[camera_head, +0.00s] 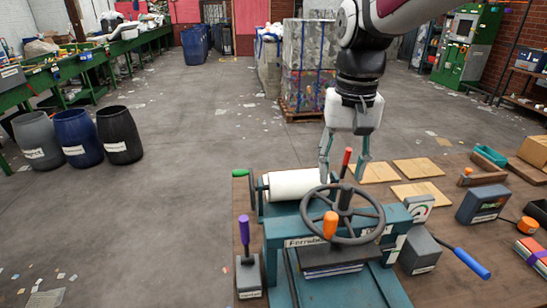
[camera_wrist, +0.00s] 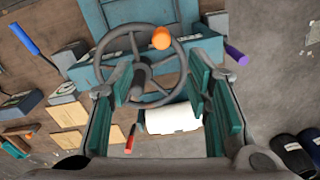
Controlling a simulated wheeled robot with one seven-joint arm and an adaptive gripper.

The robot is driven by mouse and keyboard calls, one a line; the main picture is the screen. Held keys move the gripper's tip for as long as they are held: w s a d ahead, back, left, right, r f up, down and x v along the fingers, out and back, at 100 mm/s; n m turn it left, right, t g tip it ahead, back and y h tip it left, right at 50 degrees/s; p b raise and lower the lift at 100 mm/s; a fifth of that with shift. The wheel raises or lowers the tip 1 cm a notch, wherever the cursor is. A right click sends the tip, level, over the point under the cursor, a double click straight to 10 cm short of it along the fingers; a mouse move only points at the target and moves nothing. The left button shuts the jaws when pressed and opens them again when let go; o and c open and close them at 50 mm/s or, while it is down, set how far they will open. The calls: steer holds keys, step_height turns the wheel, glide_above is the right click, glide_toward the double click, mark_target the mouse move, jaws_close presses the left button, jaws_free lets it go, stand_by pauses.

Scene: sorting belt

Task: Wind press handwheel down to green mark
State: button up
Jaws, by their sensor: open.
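The press (camera_head: 301,234) is a teal frame on the bench with a dark grey handwheel (camera_head: 374,233) on top. The wheel has spokes and an orange knob (camera_head: 330,222) on its near left rim. A dark stack (camera_head: 342,268) sits under the press beam. A pale gauge (camera_head: 418,207) at the press's right end shows coloured marks too small to read. My gripper (camera_head: 343,174) points down, open and empty, above the wheel's far side. In the wrist view the handwheel (camera_wrist: 182,60) lies beyond my spread fingers (camera_wrist: 160,82), its orange knob (camera_wrist: 161,38) away from them.
A red-handled lever (camera_head: 346,160) stands close to my fingers. A white roll (camera_head: 293,184) lies behind the press. A purple-handled tool (camera_head: 244,230) is left, a blue handle (camera_head: 472,263) right. Flat boards (camera_head: 418,168) and boxes (camera_head: 483,204) cover the bench's right side.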

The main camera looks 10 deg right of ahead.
mark_target(332, 214)
step_height(332, 214, down, 14)
steer(key=shift+w+a+r+p, duration=0.1)
steer(key=shift+a+p, duration=0.05)
steer(key=shift+p, duration=0.4)
steer(key=shift+c, duration=0.6)
jaws_close()
